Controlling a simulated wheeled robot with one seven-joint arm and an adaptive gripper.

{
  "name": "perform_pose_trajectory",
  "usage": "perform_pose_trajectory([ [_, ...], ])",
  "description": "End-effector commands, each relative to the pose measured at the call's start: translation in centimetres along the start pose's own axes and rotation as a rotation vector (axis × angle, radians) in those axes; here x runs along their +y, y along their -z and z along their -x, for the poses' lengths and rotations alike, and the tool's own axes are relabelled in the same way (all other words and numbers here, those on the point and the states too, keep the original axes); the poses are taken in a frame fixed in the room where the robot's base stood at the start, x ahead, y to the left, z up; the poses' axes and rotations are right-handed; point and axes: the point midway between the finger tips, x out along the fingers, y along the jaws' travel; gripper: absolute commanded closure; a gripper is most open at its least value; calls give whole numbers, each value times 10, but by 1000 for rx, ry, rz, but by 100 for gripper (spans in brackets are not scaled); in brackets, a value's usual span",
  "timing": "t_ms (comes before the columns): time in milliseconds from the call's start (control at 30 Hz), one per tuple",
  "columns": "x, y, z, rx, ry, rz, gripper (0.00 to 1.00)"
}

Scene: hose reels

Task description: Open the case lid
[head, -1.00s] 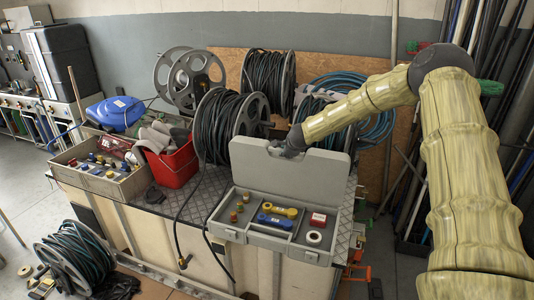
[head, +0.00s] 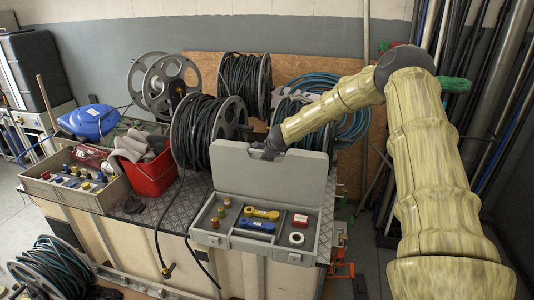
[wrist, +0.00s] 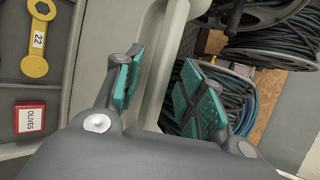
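The grey case (head: 270,249) sits on the bench top. Its lid (head: 288,178) stands raised, roughly upright, at the back, with the inside of the case exposed. Inside lie a yellow tool (head: 262,213), a blue tool (head: 256,225), a red box (head: 299,221), a white ring (head: 296,238) and small caps. My gripper (head: 268,150) is at the lid's top edge, left of its middle. In the wrist view, its teal-padded fingers (wrist: 162,88) are spread apart, with the lid's edge (wrist: 157,50) between them. Whether either finger touches the lid is unclear.
Hose reels (head: 205,130) stand close behind and left of the lid. A red bin (head: 152,174) and a tray of parts (head: 75,188) are to the left on the bench. Long pipes (head: 500,90) lean at the right wall.

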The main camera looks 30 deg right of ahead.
Motion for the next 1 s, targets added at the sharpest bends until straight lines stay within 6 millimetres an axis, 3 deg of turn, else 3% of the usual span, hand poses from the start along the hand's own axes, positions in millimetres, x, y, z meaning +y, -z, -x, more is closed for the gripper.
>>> perform_pose_trajectory([
  [267, 0, -2, 6, -1, -1, 0, 61],
  [1000, 0, 0, 90, -2, 0, -1, 61],
])
